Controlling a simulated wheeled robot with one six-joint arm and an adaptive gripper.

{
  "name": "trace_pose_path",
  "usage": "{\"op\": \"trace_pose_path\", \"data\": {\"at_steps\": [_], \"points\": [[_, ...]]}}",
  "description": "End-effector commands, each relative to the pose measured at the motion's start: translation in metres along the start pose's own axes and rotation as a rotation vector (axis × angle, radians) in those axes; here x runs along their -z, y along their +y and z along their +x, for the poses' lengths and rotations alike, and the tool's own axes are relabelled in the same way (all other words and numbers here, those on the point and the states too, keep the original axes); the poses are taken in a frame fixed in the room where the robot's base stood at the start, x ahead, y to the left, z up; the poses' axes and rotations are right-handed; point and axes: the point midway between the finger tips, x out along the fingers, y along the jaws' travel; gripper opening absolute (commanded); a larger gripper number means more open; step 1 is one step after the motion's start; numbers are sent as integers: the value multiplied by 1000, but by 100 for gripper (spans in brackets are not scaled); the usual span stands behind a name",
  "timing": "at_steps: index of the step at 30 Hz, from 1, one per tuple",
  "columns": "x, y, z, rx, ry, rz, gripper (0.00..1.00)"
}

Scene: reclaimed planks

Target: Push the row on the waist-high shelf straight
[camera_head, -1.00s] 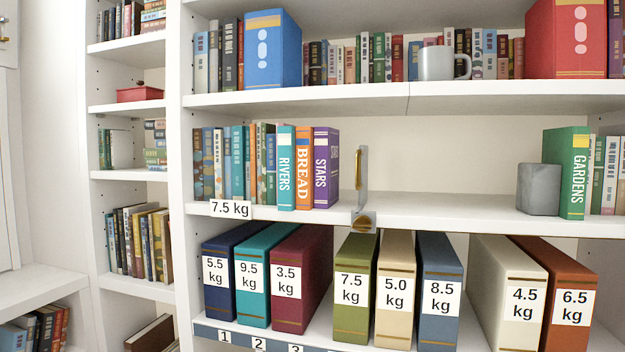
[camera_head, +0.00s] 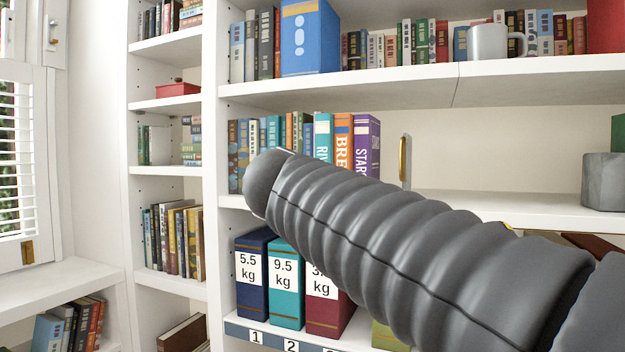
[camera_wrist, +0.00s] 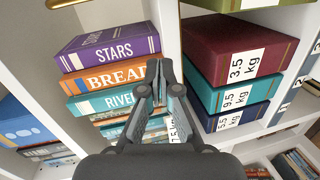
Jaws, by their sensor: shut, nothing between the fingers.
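The row of books on the middle shelf (camera_head: 510,205) ends at the right with RIVERS (camera_head: 322,132), BREAD (camera_head: 342,138) and STARS (camera_head: 367,145). My arm hides their lower parts in the head view. In the wrist view, turned sideways, STARS (camera_wrist: 105,47), BREAD (camera_wrist: 108,77) and RIVERS (camera_wrist: 108,100) are close to my gripper (camera_wrist: 155,68). It is shut and empty, in front of the spines; I cannot tell whether it touches them. My gripper is not visible in the head view, where my grey arm crosses in front of the shelves.
A bookend with a brass part (camera_head: 404,160) stands right of STARS. Bare shelf runs to a grey stone block (camera_head: 604,181). Labelled binders, such as the 5.5 kg one (camera_head: 252,272), fill the shelf below. A mug (camera_head: 494,42) stands on the shelf above.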

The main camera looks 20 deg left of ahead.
Motion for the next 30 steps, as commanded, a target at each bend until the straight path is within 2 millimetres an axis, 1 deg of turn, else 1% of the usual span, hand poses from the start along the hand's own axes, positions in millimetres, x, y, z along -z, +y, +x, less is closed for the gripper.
{"op": "trace_pose_path", "data": {"at_steps": [1, 3, 6, 9, 11, 14, 24, 30], "points": [[27, 7, -9, -46, 27, -26, 0], [50, 18, -20, -102, 48, -54, 0], [72, 29, -32, -157, 65, -78, 0], [82, 34, -38, -184, 72, -89, 0], [84, 37, -38, -191, 73, -91, 0], [85, 40, -31, -193, 72, -91, 0], [87, 47, 8, -190, 71, -90, 0], [88, 49, 23, -190, 72, -90, 0]]}}
